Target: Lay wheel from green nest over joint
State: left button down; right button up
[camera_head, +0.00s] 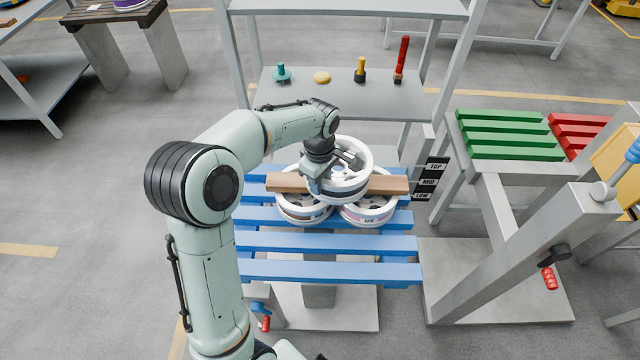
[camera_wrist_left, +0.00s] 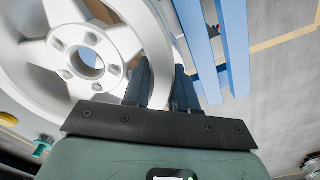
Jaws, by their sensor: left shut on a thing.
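A white spoked wheel (camera_head: 352,158) is held by my left gripper (camera_head: 340,160) above the blue slatted rack. It is over the middle of two other white wheels (camera_head: 300,210) and (camera_head: 378,208), which lie side by side on the blue slats (camera_head: 320,243). A wooden bar (camera_head: 390,184) runs across between the upper wheel and the lower two. In the left wrist view the gripper fingers (camera_wrist_left: 161,85) are closed on the rim of the wheel (camera_wrist_left: 60,50). Whether the held wheel touches the bar is unclear. The green slatted nest (camera_head: 510,135) is empty at the right. My right gripper is not in view.
Red slats (camera_head: 580,130) lie beside the green nest. A sign post marked TOP, MID and LOW (camera_head: 430,180) stands right of the blue rack. A grey shelf (camera_head: 345,100) behind holds several small tools. A grey post with a lever (camera_head: 560,230) stands at front right.

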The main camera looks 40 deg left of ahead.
pick_arm(q)
jog(key=shift+f, duration=0.45)
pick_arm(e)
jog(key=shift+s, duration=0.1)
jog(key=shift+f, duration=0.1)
pick_arm(q)
jog(key=c, duration=1.3)
grip_release()
jog(key=shift+f, duration=0.25)
jog(key=o, duration=0.4)
jog(key=shift+r, duration=0.1)
notch_tip(320, 180, up, 12)
jog(key=shift+r+p, duration=0.1)
jog(key=shift+p, duration=0.65)
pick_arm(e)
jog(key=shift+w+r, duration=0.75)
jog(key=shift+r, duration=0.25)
pick_arm(q)
jog(key=shift+s, duration=0.1)
